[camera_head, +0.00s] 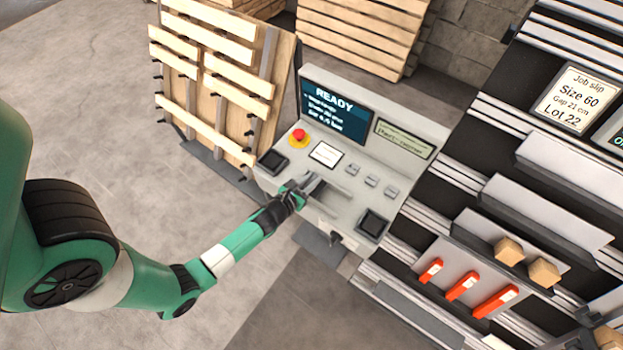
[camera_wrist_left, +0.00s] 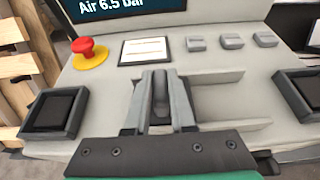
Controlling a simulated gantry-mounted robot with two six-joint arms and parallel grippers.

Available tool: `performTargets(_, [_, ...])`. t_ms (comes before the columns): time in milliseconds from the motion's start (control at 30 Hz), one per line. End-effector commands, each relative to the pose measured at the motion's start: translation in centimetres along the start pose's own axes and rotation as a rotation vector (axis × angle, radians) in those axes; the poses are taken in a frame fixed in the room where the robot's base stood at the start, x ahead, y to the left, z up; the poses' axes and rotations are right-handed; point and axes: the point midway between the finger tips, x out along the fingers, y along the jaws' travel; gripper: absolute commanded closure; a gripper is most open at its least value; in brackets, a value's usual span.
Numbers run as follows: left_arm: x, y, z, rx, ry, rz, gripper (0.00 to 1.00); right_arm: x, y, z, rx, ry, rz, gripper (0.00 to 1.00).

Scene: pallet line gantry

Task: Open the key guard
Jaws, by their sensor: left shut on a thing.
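The grey control console (camera_head: 405,175) stands upright at the centre of the head view. My left gripper (camera_head: 309,184) reaches its sloping front panel from the left. In the left wrist view my left gripper (camera_wrist_left: 163,78) is shut on a narrow dark grey piece between its fingers, which I take to be the key guard (camera_wrist_left: 160,100). The gripper hides part of the guard and whatever lies under it. A light grey raised edge shows just right of the fingers. My right gripper is in neither view.
A red stop button (camera_head: 298,135) and a white label (camera_head: 325,154) sit above the gripper. Black square pads (camera_head: 272,162) (camera_head: 372,224) flank it. Several small grey switches (camera_head: 371,180) are up to the right. Wooden pallets (camera_head: 215,80) stand behind left; a slotted rack is on the right.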

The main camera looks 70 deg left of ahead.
Motion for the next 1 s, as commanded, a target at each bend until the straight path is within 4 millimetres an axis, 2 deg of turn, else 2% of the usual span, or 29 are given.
performTargets(167, [0.1,-0.6,-0.2,0.003,0.002,-0.006,1.00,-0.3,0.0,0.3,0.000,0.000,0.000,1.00])
performTargets(367, [0.3,-4.2,-0.5,0.008,0.002,-0.012,1.00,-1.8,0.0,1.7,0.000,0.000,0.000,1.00])
performTargets(533, [0.1,-6.9,-0.3,0.005,0.002,-0.006,1.00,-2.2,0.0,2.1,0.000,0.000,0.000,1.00])
performTargets(633, [0.0,-7.5,-0.2,0.002,0.001,-0.001,1.00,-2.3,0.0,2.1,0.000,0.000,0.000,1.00])
performTargets(900, [0.0,-7.4,-0.1,0.000,0.002,0.002,1.00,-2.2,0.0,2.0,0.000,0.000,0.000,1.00])
performTargets(933, [0.0,-7.4,-0.1,0.000,0.002,0.002,0.74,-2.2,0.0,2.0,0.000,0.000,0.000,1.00])
performTargets(1000, [0.0,-7.4,-0.1,0.000,0.002,0.002,0.61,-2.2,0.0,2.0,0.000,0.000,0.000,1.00])
